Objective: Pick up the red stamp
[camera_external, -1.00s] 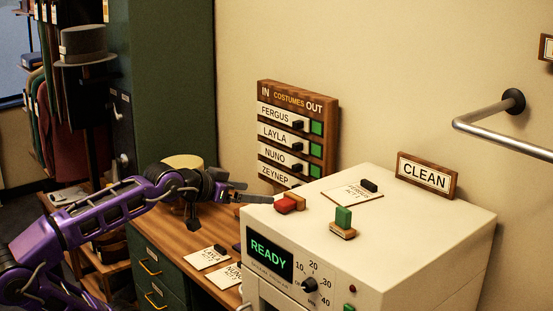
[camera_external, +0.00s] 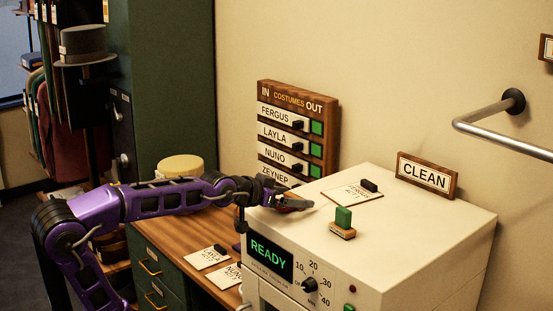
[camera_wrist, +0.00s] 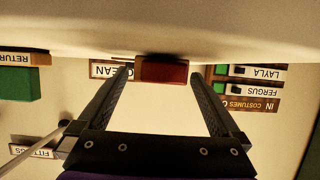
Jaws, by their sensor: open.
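The red stamp (camera_wrist: 163,70) shows in the wrist view as a red block between the fingertips of my gripper (camera_wrist: 162,78). The fingers are open, one on each side of it, and I see a gap on both sides. In the external view my gripper (camera_external: 302,204) is low over the left part of the cream machine's top (camera_external: 400,215). There it hides the red stamp almost wholly. I cannot tell how far the stamp reaches between the fingers.
A green stamp (camera_external: 343,218) stands to the right on the machine top. A card with a black clip (camera_external: 353,191) lies behind it. The CLEAN sign (camera_external: 427,176) stands at the back, and the costumes board (camera_external: 296,130) is on the wall. The machine top's right side is clear.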

